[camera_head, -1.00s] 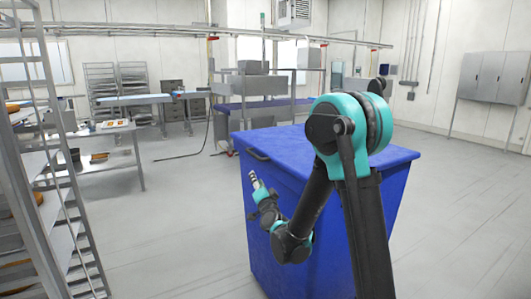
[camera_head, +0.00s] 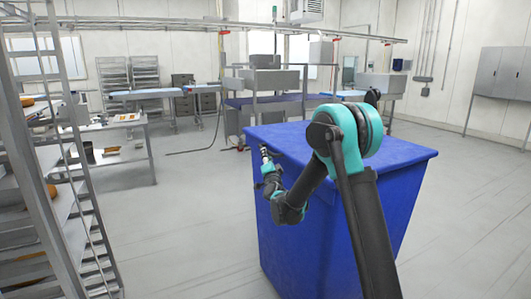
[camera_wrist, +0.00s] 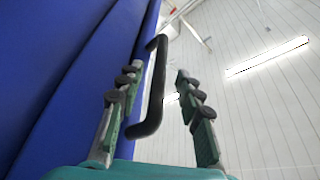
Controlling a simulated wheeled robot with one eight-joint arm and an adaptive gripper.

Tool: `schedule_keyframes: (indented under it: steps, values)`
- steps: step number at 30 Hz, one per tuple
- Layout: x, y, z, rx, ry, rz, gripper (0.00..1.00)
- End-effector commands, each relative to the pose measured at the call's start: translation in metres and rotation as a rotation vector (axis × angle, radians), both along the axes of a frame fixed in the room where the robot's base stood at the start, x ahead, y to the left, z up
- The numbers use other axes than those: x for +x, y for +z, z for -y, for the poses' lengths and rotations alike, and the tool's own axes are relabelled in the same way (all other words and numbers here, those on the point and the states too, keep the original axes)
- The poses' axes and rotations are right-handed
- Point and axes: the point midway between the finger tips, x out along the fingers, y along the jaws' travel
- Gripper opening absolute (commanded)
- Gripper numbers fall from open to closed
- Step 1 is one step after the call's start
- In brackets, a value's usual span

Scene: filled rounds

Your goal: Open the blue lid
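The blue lid (camera_head: 400,150) lies closed on top of a large blue bin (camera_head: 295,255) in the head view. A black bar handle (camera_wrist: 157,85) on the lid's edge shows in the wrist view. My gripper (camera_wrist: 158,72) is open, with one finger on each side of the handle. The fingers look apart from the bar, but I cannot tell whether either touches it. In the head view my gripper (camera_head: 264,153) is at the lid's left front edge and largely covers the handle. My arm hides part of the lid and bin.
A metal rack (camera_head: 45,200) stands at the far left, with a work table (camera_head: 120,165) beyond it. Worktops and machines (camera_head: 275,85) stand behind the bin. A grey wall cabinet (camera_head: 500,85) is at the right. The floor (camera_head: 190,240) left of the bin is clear.

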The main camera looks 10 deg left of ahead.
Motion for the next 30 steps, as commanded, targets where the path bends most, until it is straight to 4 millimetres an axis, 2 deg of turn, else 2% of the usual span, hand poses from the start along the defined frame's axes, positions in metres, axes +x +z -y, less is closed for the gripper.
schedule_keyframes:
  steps: [3,9,20,21,30]
  values:
    - [0.02,0.004,-0.005,-0.001,0.0,0.0,0.36]
    - [0.039,0.009,-0.011,-0.001,0.001,0.0,0.36]
    - [0.045,0.01,-0.012,-0.001,0.001,0.0,0.36]
    - [0.045,0.01,-0.012,-0.001,0.001,0.0,0.35]
    - [0.044,0.01,-0.012,-0.001,0.001,0.0,0.0]
